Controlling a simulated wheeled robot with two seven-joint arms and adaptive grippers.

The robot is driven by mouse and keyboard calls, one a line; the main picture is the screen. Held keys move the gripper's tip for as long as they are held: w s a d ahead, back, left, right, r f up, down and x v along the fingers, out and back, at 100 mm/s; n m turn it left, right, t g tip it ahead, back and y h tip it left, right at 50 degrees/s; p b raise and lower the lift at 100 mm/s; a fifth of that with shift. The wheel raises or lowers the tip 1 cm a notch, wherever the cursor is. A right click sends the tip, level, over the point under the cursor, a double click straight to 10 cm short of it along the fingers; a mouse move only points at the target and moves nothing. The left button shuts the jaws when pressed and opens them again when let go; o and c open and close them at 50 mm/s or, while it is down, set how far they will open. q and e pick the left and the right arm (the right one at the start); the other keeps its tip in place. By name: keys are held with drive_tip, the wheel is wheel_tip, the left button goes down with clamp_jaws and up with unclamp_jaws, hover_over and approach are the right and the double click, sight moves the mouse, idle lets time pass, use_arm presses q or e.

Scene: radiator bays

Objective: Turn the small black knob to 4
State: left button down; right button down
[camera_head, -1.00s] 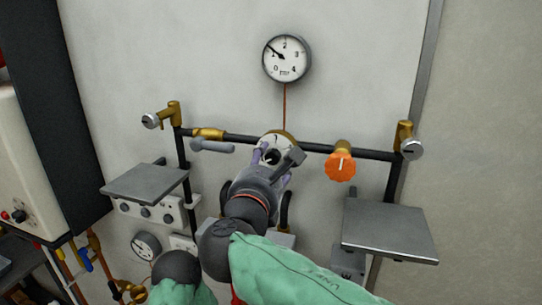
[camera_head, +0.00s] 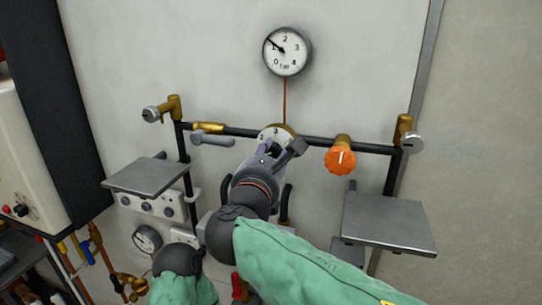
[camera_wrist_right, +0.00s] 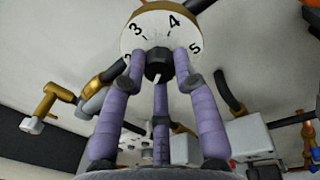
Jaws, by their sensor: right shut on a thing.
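The small black knob (camera_wrist_right: 158,62) sits in the middle of a round white dial (camera_wrist_right: 131,38) with a brass rim. In the right wrist view the numbers 3, 4 and 5 are readable around it. My right gripper (camera_wrist_right: 160,68) has its purple-grey fingers closed around the knob. A small light mark shows at the knob's lower side, but I cannot tell surely which number it points to. In the head view the right gripper (camera_head: 274,150) covers the knob and the lower part of the dial (camera_head: 276,131).
The dial is on a black horizontal pipe (camera_head: 370,149). An orange knob (camera_head: 340,161) is close on the right, a grey lever (camera_head: 212,139) on the left. A pressure gauge (camera_head: 287,51) hangs above. Grey shelves stick out at left (camera_head: 148,176) and right (camera_head: 390,224).

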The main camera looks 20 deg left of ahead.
drive_tip(key=shift+m+b, duration=0.4)
drive_tip(key=shift+b, duration=0.2)
drive_tip(key=m+b, duration=0.5)
drive_tip(key=m+t+b, duration=0.1)
drive_tip(key=m+b, duration=0.3)
drive_tip(key=b, duration=0.2)
drive_tip(key=shift+f+m+h, duration=0.15)
drive_tip(key=shift+m+h, duration=0.15)
drive_tip(key=shift+m, duration=0.1)
drive_tip(key=m+b, duration=0.4)
drive_tip(key=m, duration=0.2)
drive_tip(key=shift+h+b, duration=0.3)
drive_tip(key=shift+h, duration=0.1)
drive_tip(key=m+b, duration=0.2)
drive_tip(key=m, duration=0.3)
drive_tip(key=shift+a+h, duration=0.1)
drive_tip(key=shift+h, duration=0.2)
drive_tip(key=m+b, duration=0.1)
drive_tip(key=m, duration=0.3)
drive_tip(key=shift+m+h, duration=0.3)
drive_tip(key=shift+m, duration=0.1)
drive_tip(key=m, duration=0.2)
drive_tip(key=m+b, duration=0.1)
drive_tip(key=m, duration=0.2)
drive_tip(key=shift+a+m+g+h, duration=0.15)
drive_tip(key=shift+m+g+h, duration=0.15)
drive_tip(key=shift+g, duration=0.1)
drive_tip(key=m, duration=0.5)
drive_tip(key=shift+a+m, duration=0.1)
drive_tip(key=shift+m, duration=0.2)
